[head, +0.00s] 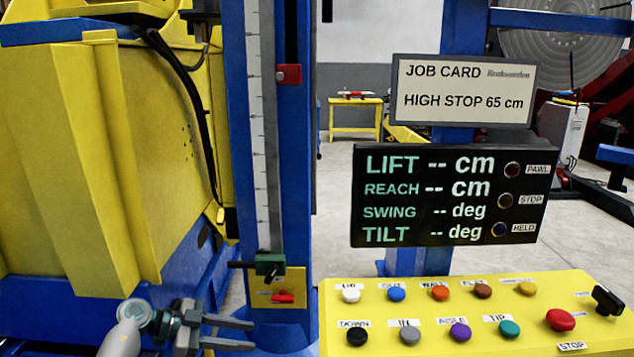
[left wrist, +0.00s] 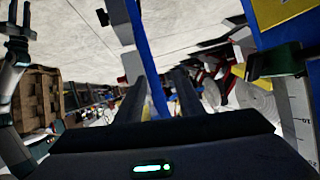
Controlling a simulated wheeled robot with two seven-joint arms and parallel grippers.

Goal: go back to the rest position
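My left gripper (head: 253,335) is at the bottom of the head view, left of the yellow button panel (head: 450,312) and in front of the foot of the blue column (head: 298,150). Its two fingers are apart with nothing between them. In the left wrist view the fingers of the left gripper (left wrist: 158,88) also stand apart and empty. A grey arm with a gripper (left wrist: 17,25) shows at the left edge of that view, which seems to be my right one; its fingers are too small and dark to judge.
A green clamp (head: 270,264) and a small yellow plate with a red switch (head: 283,298) sit low on the column, close above the left gripper. A red marker (head: 289,74) is higher up. A black display (head: 450,195) shows dashes. The job card (head: 462,90) reads high stop 65 cm.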

